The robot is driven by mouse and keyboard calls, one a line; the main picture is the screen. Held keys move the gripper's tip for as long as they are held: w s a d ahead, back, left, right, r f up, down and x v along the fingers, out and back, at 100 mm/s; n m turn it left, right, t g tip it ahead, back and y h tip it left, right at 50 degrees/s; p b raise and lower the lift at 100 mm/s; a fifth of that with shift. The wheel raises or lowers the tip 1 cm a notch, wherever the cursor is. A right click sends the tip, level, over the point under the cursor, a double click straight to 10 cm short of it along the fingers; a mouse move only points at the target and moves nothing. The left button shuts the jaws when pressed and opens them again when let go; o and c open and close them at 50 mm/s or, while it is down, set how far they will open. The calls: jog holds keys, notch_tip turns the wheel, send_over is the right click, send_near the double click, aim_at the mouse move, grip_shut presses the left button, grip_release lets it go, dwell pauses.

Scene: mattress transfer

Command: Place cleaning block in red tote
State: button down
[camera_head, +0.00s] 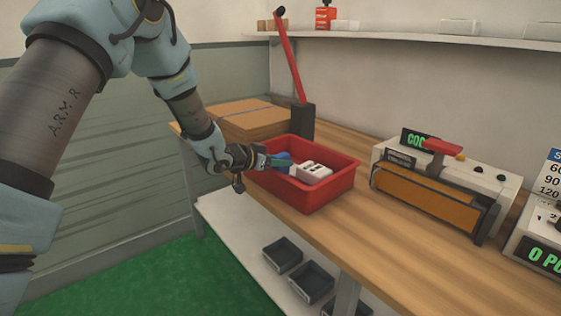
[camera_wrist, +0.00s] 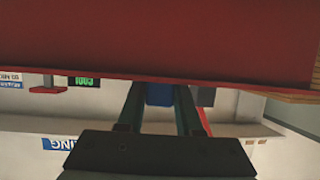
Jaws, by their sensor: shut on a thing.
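The red tote (camera_head: 335,189) stands on the wooden bench, open at the top. My gripper (camera_head: 279,162) reaches over its left rim from the left, with the fingers at about rim height. It is shut on a small blue block (camera_head: 284,156), which seems to be the cleaning block. In the wrist view the blue block (camera_wrist: 160,93) shows between the two dark green fingers, and the red tote wall (camera_wrist: 160,40) fills the top. A white piece with dark marks (camera_head: 313,172) is in the tote, close to the fingers. I cannot tell whether the blue block touches it.
A cardboard stack (camera_head: 250,118) and a dark post with a red lever (camera_head: 290,60) stand behind the tote. A sealing machine (camera_head: 430,195) stands to the right. Dark bins (camera_head: 282,252) sit on the lower shelf. The bench front between tote and machine is clear.

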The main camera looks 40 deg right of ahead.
jog(key=shift+f, duration=0.45)
jog(key=shift+f+b, duration=0.15)
jog(key=shift+b, duration=0.25)
jog(key=c, duration=0.6)
grip_release()
jog(key=shift+r, duration=0.25)
jog(key=v, duration=0.8)
jog(key=b+v, duration=0.1)
jog(key=v, duration=0.3)
jog(key=shift+r, duration=0.4)
jog(key=shift+a, duration=0.1)
